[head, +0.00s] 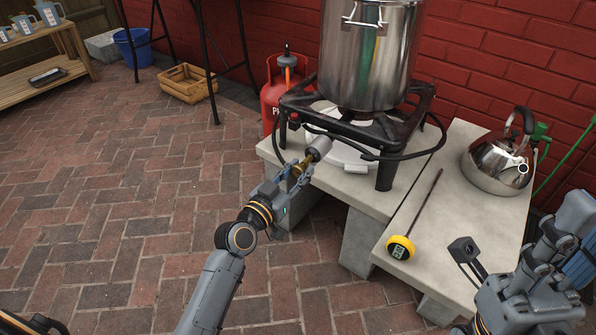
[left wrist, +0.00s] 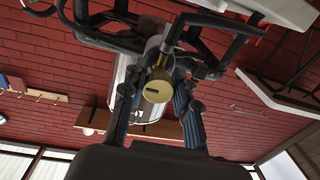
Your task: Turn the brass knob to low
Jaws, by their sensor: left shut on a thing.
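The brass knob (left wrist: 157,88) shows in the left wrist view between the two fingers of my left gripper (left wrist: 158,110). It has a round face with a dark slot. In the head view the brass knob (head: 303,166) is partly hidden by the fingers, at the front of the black burner stand (head: 290,103). My left gripper (head: 296,174) is shut on it. My right gripper (head: 478,263) is at the lower right of the head view, above the bench and apart from the burner; whether it is open is unclear.
A steel pot (head: 365,60) stands on the burner. A red gas cylinder (head: 272,98) is behind it. A thermometer with a yellow head (head: 400,247) lies on the concrete bench (head: 450,200), and a kettle (head: 492,165) stands at its right. The brick floor at left is open.

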